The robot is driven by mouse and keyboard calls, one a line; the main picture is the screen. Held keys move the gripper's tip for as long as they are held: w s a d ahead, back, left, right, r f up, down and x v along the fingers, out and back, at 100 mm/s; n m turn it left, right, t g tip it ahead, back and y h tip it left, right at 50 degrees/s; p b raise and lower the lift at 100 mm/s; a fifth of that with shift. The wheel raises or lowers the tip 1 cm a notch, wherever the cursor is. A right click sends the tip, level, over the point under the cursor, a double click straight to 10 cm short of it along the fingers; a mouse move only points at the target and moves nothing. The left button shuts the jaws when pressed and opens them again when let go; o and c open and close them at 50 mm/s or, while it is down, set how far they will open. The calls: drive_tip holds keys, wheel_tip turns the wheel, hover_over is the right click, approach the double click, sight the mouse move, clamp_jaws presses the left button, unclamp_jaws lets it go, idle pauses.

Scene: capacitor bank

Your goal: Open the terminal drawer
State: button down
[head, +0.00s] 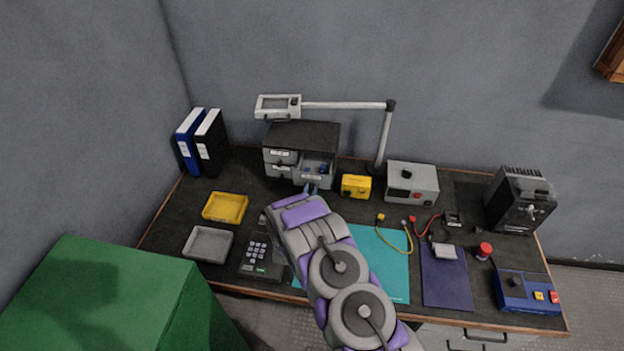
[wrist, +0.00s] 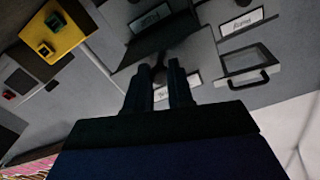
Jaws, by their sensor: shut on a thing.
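The small grey drawer cabinet (head: 303,134) with a dark top stands at the back of the bench. Its right-hand drawer (head: 316,177) is pulled out, and small blue parts show inside. I take this as the terminal drawer; its label is too small to read surely. My gripper (head: 311,188) is at the front of this drawer. In the wrist view, the dark fingers of my gripper (wrist: 160,82) are closed around the drawer's handle (wrist: 159,72), which they partly hide. A white label (wrist: 190,83) shows beside the fingers.
A yellow box (head: 356,186) stands just right of the drawer, with a grey instrument (head: 411,184) beyond it. A yellow tray (head: 225,208) and grey tray (head: 208,244) lie left. A lamp arm (head: 345,105) reaches above the cabinet. The teal mat (head: 385,265) lies partly under my arm.

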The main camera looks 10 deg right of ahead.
drive_tip(key=shift+s+a, duration=0.3)
drive_tip(key=shift+s, duration=0.35)
drive_tip(key=c, duration=1)
unclamp_jaws()
drive_tip(key=shift+s, duration=0.1)
drive_tip(key=p+v, duration=0.1)
drive_tip(key=v, duration=1.6)
drive_tip(key=shift+p, duration=0.35)
